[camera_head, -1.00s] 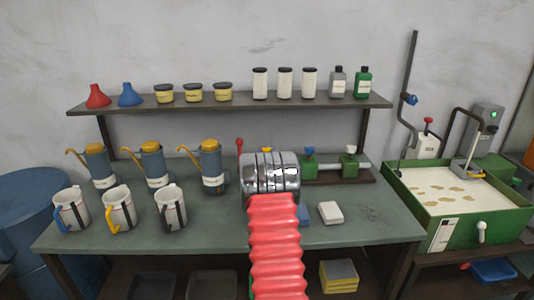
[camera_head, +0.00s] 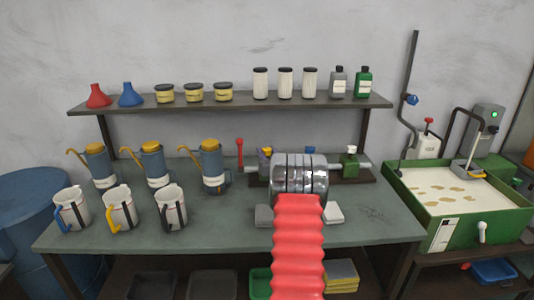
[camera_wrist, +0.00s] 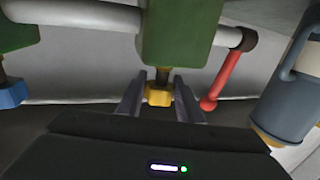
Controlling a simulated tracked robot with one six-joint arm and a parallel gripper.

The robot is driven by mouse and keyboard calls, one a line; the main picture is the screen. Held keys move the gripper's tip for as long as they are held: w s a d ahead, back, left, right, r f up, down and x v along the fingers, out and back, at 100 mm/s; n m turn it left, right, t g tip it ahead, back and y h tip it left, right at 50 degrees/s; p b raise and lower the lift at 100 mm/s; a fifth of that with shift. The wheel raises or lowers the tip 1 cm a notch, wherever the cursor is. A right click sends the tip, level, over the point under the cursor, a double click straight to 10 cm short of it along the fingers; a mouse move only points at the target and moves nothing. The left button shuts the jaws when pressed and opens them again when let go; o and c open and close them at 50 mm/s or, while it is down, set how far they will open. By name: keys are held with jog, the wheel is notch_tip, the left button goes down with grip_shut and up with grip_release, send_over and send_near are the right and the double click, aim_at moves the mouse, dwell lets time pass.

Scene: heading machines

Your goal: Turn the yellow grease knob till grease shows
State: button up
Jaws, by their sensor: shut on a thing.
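The yellow grease knob (camera_wrist: 159,97) hangs from a short dark stem under a green block (camera_wrist: 180,35) in the wrist view, which looks upside down. My gripper (camera_wrist: 158,98) has one finger on each side of the knob and is shut on it. In the head view the yellow knob (camera_head: 266,151) shows small, left of my silvery wrist. My wrist hides part of the green blocks there, and my fingers cannot be made out clearly. No grease can be made out around the knob.
A red lever (camera_wrist: 223,83) and a blue-grey oil can (camera_wrist: 290,100) are close to my gripper in the wrist view. A blue knob (camera_wrist: 12,95) is on the other side. White mugs (camera_head: 120,210) stand at the bench's left; its right front is clear.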

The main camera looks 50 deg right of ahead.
jog(key=shift+a+f+n+t+y, duration=0.1)
jog(key=shift+n+t+y, duration=0.5)
jog(key=shift+n+y, duration=0.55)
jog(key=shift+n+t+y, duration=0.6)
jog(key=shift+n+y, duration=0.15)
jog(key=shift+y, duration=0.8)
jog(key=shift+w+n+t+y, duration=0.1)
jog(key=shift+n+t+y, duration=0.2)
jog(key=shift+n+y, duration=0.85)
jog(key=shift+a+n+y, duration=0.2)
jog(key=shift+n+y, duration=0.85)
jog(key=shift+y, duration=1.3)
jog(key=o, duration=1)
jog(key=shift+o, duration=0.2)
jog(key=shift+d, duration=0.1)
jog(key=s+d, duration=0.2)
jog(key=s, duration=1.1)
jog(key=shift+s, duration=0.35)
